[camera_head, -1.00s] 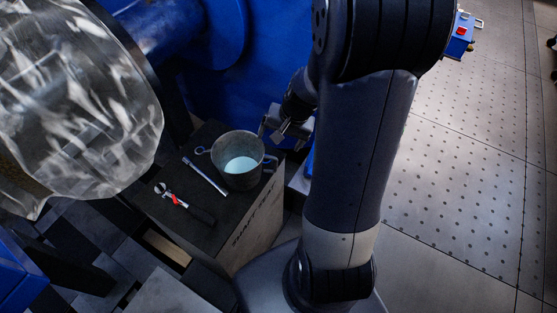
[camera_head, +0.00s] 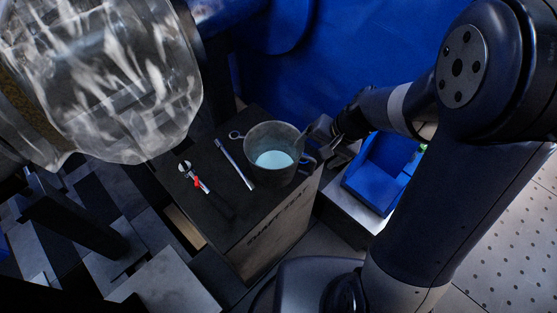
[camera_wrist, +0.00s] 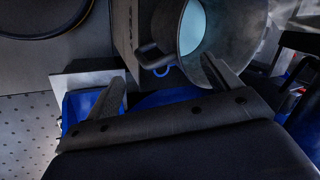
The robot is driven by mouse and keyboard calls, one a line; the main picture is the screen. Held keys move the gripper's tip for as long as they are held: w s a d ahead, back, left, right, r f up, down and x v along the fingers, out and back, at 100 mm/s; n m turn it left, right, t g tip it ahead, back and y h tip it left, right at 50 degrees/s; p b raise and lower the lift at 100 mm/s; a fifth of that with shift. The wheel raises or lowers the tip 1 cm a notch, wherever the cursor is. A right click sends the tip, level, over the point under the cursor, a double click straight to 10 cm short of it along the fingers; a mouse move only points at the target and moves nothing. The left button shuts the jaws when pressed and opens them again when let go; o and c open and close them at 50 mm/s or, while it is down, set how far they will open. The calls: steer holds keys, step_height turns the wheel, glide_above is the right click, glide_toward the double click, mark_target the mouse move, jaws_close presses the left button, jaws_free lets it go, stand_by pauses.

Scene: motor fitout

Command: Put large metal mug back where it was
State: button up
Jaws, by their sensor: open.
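The large metal mug (camera_head: 262,176) stands upright on the dark top of a wooden box (camera_head: 225,222). Something pale blue shows inside it. Its handle faces right, toward my gripper (camera_head: 318,150), which is open beside the mug's right side. In the wrist view the mug (camera_wrist: 228,35) is at the top, and its dark handle (camera_wrist: 152,56) lies in the gap between the spread fingers of my gripper (camera_wrist: 163,74). The right finger overlaps the mug's wall in this view; I cannot tell whether it touches.
A metal rod-like tool (camera_head: 235,165) and a red-marked tool (camera_head: 197,182) lie left of the mug. A small ring (camera_head: 236,135) is at its back left. A blue bin (camera_head: 372,178) stands right of the box. A clear wrapped bundle (camera_head: 105,85) fills the upper left.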

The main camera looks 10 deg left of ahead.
mark_target(309, 160)
steer(key=x, duration=0.5)
steer(key=shift+s+f, duration=0.1)
steer(key=shift+s, duration=0.1)
jaws_close()
stand_by(0.7)
